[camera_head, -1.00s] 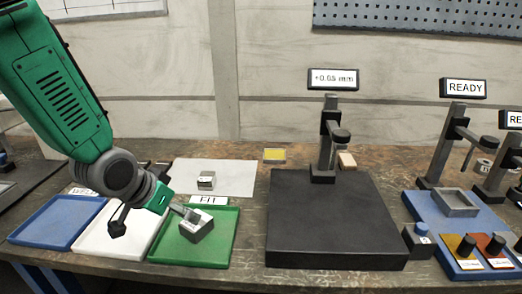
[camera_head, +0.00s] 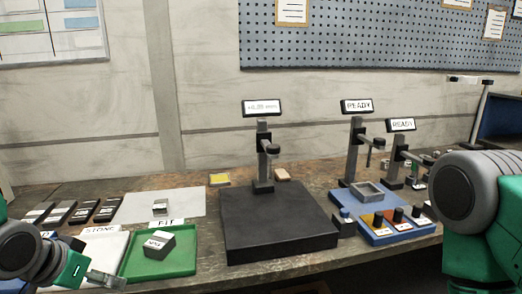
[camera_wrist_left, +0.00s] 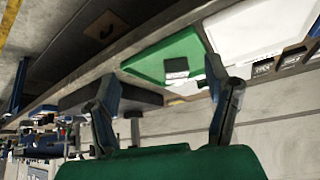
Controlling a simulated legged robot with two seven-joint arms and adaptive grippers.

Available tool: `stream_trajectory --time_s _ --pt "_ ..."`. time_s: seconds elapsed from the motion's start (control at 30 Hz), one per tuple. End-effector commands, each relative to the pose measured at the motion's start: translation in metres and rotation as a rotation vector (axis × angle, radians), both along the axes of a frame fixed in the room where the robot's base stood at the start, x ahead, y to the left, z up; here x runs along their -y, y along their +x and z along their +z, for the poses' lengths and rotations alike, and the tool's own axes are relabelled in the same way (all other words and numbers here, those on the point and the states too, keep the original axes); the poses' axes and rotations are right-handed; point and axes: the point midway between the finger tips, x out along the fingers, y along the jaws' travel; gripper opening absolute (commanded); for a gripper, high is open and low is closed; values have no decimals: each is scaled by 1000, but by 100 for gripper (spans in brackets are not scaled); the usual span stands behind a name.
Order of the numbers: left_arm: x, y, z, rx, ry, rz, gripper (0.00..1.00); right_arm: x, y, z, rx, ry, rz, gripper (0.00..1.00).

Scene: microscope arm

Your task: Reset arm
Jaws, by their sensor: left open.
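My left gripper (camera_wrist_left: 160,95) is open and empty in the left wrist view, its two fingers wide apart. In the head view my left gripper (camera_head: 104,280) is at the lower left edge, in front of the white tray. A metal block (camera_head: 158,243) sits in the green tray (camera_head: 185,265), to the right of the gripper and apart from it. Part of my right arm (camera_head: 462,200) shows at the right edge; its gripper is out of view. The microscope-like stand (camera_head: 264,160) rises from a black base (camera_head: 280,225), with a display (camera_head: 262,108) on top.
A second block (camera_head: 160,207) rests on a pale sheet (camera_head: 190,203). A blue fixture (camera_head: 352,208) with knobs and stands with READY displays (camera_head: 357,106) are at the right. Several dark cases (camera_head: 83,211) lie at the left.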

Motion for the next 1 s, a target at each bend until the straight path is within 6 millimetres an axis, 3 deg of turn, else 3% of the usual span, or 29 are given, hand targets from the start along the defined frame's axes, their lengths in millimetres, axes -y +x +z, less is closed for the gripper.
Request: stream_trajectory --time_s 0.27,0.57,0.67,0.8,0.9,1.0 --pt "7 -20 -49 -83 -2 18 72 0 1 0 3 0 1 40" --pt "22 -72 -124 -221 11 51 72 0 1 0 2 0 1 40" --pt "27 -104 -160 -292 19 65 72 0 1 0 2 0 1 40" --pt "33 -165 -212 -406 37 87 72 0 1 0 2 0 1 40" --pt "36 -202 -235 -465 51 99 72 0 1 0 2 0 1 40" --pt "38 -225 -248 -500 60 105 72 0 1 0 2 0 1 40"
